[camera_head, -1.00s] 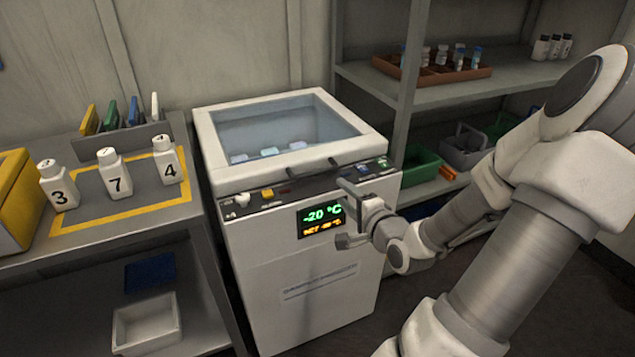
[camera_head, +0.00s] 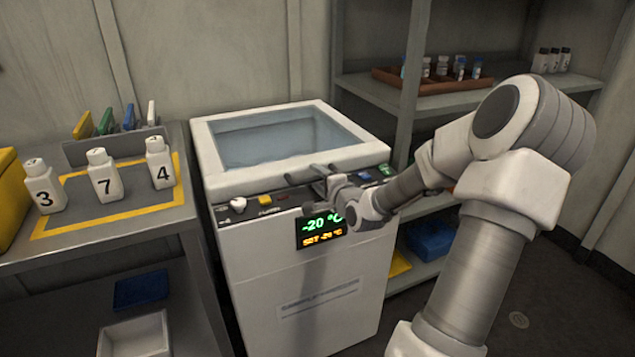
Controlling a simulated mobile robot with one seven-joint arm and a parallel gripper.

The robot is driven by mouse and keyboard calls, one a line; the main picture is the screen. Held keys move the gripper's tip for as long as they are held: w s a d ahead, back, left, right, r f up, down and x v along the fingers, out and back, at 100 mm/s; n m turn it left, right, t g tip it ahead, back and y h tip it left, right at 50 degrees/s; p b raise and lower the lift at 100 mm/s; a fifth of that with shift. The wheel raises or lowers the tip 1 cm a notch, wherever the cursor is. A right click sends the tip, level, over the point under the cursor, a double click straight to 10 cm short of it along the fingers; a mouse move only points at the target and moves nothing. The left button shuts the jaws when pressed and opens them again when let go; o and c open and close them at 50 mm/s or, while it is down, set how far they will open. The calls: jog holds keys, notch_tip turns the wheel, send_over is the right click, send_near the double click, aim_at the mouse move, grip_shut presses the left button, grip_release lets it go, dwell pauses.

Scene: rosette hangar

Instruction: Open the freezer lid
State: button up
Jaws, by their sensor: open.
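The chest freezer (camera_head: 295,285) is white and stands in the middle of the view. Its lid (camera_head: 207,165) has a pale frame around a glass pane and lies closed. My gripper (camera_head: 305,177) is at the front edge of the lid, near where the lid's handle sits. It is open, and its fingers and wrist hide most of the handle. I cannot tell whether the fingers touch the handle or the lid. The display below, partly hidden by my wrist, shows -20 °C in green and a SET line in orange.
A grey table (camera_head: 120,228) on the left holds white bottles marked 3 (camera_head: 43,187), 7 (camera_head: 104,176) and 4 (camera_head: 160,164). A shelf unit (camera_head: 385,92) stands behind on the right, with a brown tray of vials (camera_head: 430,85). The wall is close behind the freezer.

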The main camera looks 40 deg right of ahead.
jog(key=shift+c, duration=0.2)
grip_shut()
dwell(1.3)
